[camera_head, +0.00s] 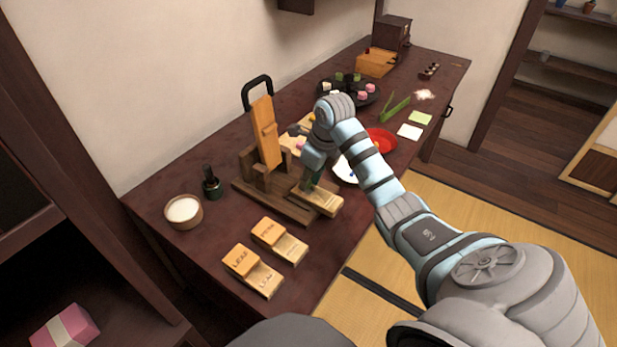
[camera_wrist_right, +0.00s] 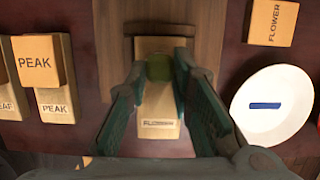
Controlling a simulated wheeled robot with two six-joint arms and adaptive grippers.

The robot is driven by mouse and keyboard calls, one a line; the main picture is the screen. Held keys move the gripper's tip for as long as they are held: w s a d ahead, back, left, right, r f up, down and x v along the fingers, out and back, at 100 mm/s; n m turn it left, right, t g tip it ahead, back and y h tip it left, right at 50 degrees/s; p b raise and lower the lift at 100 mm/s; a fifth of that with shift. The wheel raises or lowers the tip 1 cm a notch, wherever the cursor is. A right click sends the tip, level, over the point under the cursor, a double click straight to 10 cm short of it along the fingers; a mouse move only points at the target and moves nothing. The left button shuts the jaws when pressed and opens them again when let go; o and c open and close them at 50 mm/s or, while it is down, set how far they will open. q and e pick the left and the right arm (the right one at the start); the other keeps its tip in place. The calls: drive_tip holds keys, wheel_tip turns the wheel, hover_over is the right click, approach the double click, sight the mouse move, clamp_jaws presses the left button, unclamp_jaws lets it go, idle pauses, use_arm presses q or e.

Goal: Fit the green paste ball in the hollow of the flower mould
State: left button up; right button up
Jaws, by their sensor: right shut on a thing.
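The flower mould (camera_wrist_right: 158,122) is a pale wooden block labelled FLOWER. In the head view it lies (camera_head: 322,203) at the front of a dark wooden press base. The green paste ball (camera_wrist_right: 159,68) shows over the far part of the mould, between my right fingertips. My right gripper (camera_wrist_right: 160,75) is shut on the ball and points down; it also shows in the head view (camera_head: 311,183). The ball and fingers cover the hollow, and I cannot tell whether the ball touches its floor. My left gripper is not in view.
The press (camera_head: 266,135) with its black handle stands just left of my gripper. PEAK (camera_head: 280,240) and LEAF (camera_head: 252,270) moulds lie at the front. A white plate (camera_wrist_right: 272,105) and the FLOWER lid (camera_wrist_right: 272,22) are to the right in the wrist view. A bowl (camera_head: 184,212) stands left.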

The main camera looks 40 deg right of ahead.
drive_tip(key=shift+s+p, duration=0.25)
drive_tip(key=shift+p, duration=0.1)
drive_tip(key=shift+f+b, duration=0.35)
drive_tip(key=shift+f, duration=0.2)
idle(0.4)
drive_tip(key=o, duration=0.9)
drive_tip(key=shift+r, duration=0.1)
